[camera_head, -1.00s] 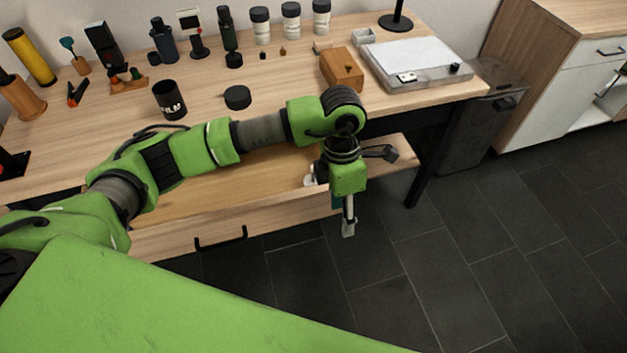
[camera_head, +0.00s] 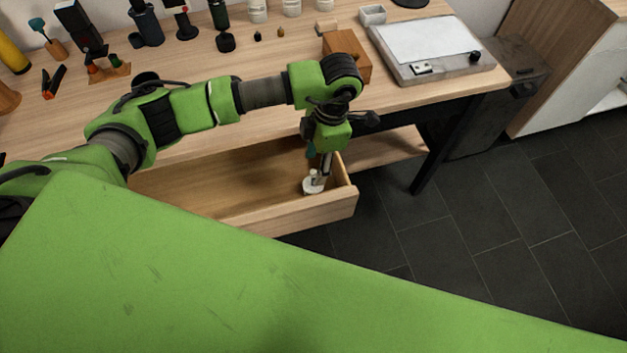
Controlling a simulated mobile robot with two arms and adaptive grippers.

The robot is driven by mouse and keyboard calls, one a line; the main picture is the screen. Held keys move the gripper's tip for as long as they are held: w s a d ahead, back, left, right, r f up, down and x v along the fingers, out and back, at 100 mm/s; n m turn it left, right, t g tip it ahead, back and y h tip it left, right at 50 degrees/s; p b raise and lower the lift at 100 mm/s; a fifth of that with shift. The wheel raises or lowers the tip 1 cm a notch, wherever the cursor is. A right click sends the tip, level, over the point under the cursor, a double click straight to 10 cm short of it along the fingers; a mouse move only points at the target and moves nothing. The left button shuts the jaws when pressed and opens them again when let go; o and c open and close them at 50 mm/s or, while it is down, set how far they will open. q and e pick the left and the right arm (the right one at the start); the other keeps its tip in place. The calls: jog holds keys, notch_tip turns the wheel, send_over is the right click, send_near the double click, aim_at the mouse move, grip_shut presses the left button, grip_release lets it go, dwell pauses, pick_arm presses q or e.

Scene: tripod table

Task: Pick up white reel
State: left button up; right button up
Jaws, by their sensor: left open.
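The white reel (camera_head: 309,188) lies in the right end of the open drawer (camera_head: 232,185) under the table. My left gripper (camera_head: 320,180) points down into the drawer right at the reel and covers part of it. It is open, and I cannot tell whether its fingers touch the reel. A teal thing (camera_head: 311,150) shows beside the gripper, partly hidden by it. My right gripper is not in view.
The drawer's right wall (camera_head: 346,172) and front wall stand close around the gripper. On the table above are a wooden box (camera_head: 347,55), a grey device with a white top (camera_head: 430,48) and several small tools and jars. The drawer's left part is clear.

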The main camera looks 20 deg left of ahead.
aim_at(311, 185)
pick_arm(q)
jog(key=f, duration=0.3)
jog(key=shift+s+a+f, duration=0.15)
jog(key=shift+a+f, duration=0.05)
jog(key=shift+f, duration=0.4)
jog(key=f, duration=0.2)
jog(key=s+f+p, duration=0.1)
jog(key=f, duration=0.1)
jog(key=shift+a+f, duration=0.1)
jog(key=shift+a, duration=0.2)
jog(key=shift+f, duration=0.3)
jog(key=shift+w, duration=0.1)
jog(key=shift+c, duration=0.7)
jog(key=c, duration=0.7)
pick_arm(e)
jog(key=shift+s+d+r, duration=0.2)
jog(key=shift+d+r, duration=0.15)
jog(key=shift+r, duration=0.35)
